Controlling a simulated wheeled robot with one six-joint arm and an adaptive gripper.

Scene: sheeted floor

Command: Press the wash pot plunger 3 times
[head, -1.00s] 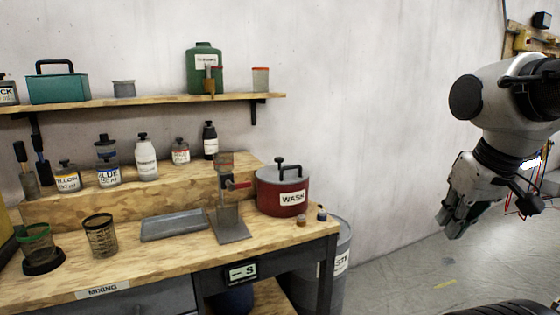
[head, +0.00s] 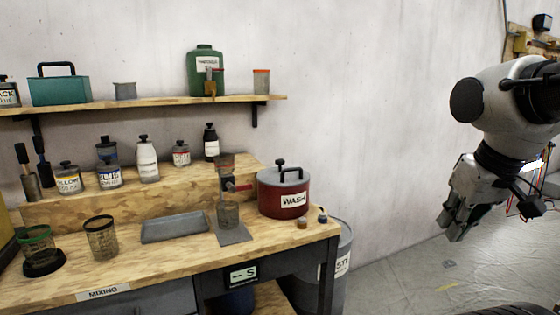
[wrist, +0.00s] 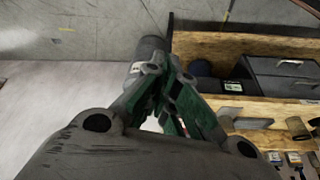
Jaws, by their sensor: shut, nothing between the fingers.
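The red wash pot (head: 283,201) stands upright at the right end of the mixing bench, with a WASH label on its front. Its plunger, a black knob (head: 281,162), stands up from the grey lid beside a dark lid handle. My gripper (head: 453,228) hangs in the air well to the right of the bench, apart from the pot. In the wrist view, its green-sided fingers (wrist: 166,72) come together with nothing between them. The pot cannot be made out in the wrist view.
A grey tray (head: 174,227) lies further left. A drum (head: 342,262) stands beside the bench; floor right of it is clear.

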